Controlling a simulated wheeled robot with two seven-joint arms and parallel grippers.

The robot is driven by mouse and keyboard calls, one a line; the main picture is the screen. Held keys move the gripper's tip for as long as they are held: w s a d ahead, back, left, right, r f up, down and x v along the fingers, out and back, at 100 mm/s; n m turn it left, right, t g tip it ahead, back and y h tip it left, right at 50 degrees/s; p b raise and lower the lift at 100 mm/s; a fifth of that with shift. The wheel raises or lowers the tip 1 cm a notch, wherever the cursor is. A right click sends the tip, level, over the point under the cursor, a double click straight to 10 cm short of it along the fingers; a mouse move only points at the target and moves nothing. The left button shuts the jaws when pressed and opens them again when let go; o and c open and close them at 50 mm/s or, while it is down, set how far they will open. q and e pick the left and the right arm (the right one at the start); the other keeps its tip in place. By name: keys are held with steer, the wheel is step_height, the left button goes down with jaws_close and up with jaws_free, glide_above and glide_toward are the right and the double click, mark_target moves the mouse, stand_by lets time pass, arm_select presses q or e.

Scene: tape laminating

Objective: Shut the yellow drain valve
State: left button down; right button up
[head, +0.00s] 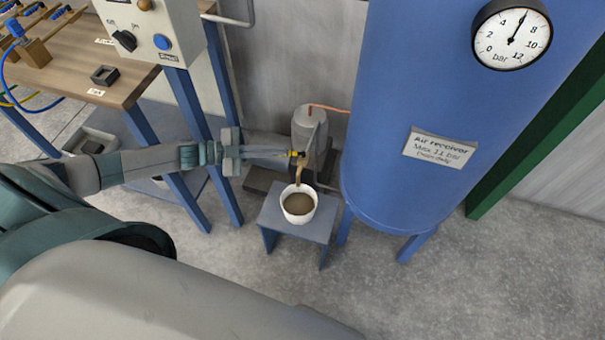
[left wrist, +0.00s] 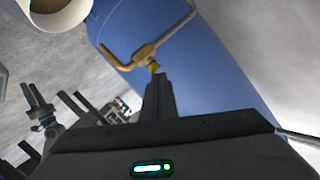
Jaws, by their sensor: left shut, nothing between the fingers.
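The yellow drain valve (head: 293,154) is a small handle on a brass pipe beside the blue air receiver (head: 400,110). In the left wrist view the valve handle (left wrist: 154,67) shows at the end of the bent brass pipe (left wrist: 145,52). My left gripper (head: 289,154) reaches in from the left with its fingers shut and empty. Its fingertips (left wrist: 158,80) are right at the yellow handle; whether they touch it I cannot tell. The brass outlet points down over a white cup (head: 298,204) holding brownish liquid. My right gripper is not in view.
The cup stands on a small grey-blue stool (head: 315,229). A grey cylinder (head: 309,128) with a copper pipe stands behind the valve. A wooden workbench (head: 90,65) and control box (head: 150,30) are at the left. The receiver's gauge (head: 512,34) needle points near the top.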

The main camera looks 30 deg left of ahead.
arm_select(q)
steer(key=shift+w+a+f, duration=0.2)
steer(key=shift+w+a, duration=0.35)
steer(key=shift+w, duration=0.25)
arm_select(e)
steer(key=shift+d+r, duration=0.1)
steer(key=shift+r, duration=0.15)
arm_select(q)
steer(key=shift+a, duration=0.1)
steer(key=shift+r, duration=0.1)
steer(key=r, duration=0.4)
steer(key=shift+d+r, duration=0.3)
steer(key=shift+d, duration=0.05)
steer(key=d+r, duration=0.6)
steer(key=d, duration=0.5)
steer(key=shift+d+r, duration=0.25)
steer(key=shift+r, duration=0.1)
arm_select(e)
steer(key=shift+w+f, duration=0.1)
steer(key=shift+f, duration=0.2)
